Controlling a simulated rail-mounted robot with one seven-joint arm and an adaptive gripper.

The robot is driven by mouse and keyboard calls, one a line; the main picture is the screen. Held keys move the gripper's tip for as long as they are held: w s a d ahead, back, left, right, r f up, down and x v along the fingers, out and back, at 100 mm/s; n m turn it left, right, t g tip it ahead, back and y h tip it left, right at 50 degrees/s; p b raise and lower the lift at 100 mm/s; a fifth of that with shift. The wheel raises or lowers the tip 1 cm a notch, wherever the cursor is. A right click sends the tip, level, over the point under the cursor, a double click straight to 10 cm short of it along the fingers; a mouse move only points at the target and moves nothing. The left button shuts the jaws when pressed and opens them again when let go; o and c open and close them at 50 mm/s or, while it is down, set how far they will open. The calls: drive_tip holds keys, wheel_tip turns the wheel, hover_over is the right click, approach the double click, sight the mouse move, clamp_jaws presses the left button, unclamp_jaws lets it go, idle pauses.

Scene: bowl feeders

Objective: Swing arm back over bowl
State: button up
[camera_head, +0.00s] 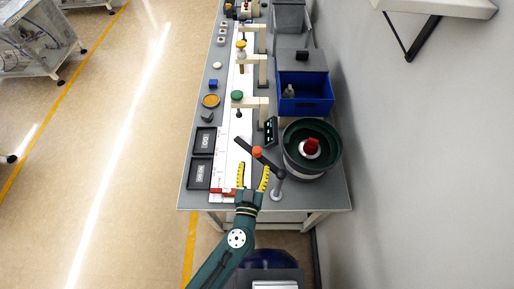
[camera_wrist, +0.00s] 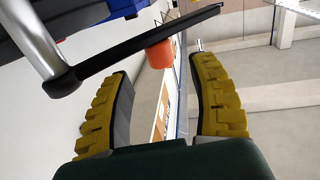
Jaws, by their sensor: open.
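The bowl feeder (camera_head: 330,138) has a dark green bowl with a red centre piece (camera_head: 312,146) and stands at the table's front right. The black swing arm (camera_head: 270,163) pivots on a silver post (camera_head: 277,188) and points up-left, away from the bowl, over the white strip. It carries an orange knob (camera_head: 257,151). In the wrist view, the swing arm (camera_wrist: 120,52) crosses above my fingers with the orange knob (camera_wrist: 159,50) hanging from it. My gripper (camera_head: 253,166) is open with yellow fingers. The knob lies just beyond and between the fingertips (camera_wrist: 160,66); contact is not visible.
Two black trays (camera_head: 201,172) lie left of the white strip (camera_head: 222,160). A blue bin (camera_head: 306,106) is behind the bowl. A green-topped post (camera_head: 237,96) and similar posts line the strip.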

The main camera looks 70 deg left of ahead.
sight(256, 156)
drive_tip(key=p+x, duration=0.1)
drive_tip(key=x, duration=0.5)
drive_tip(key=shift+w+a, duration=0.15)
drive_tip(key=shift+a, duration=0.05)
drive_tip(key=shift+c, duration=0.3)
clamp_jaws()
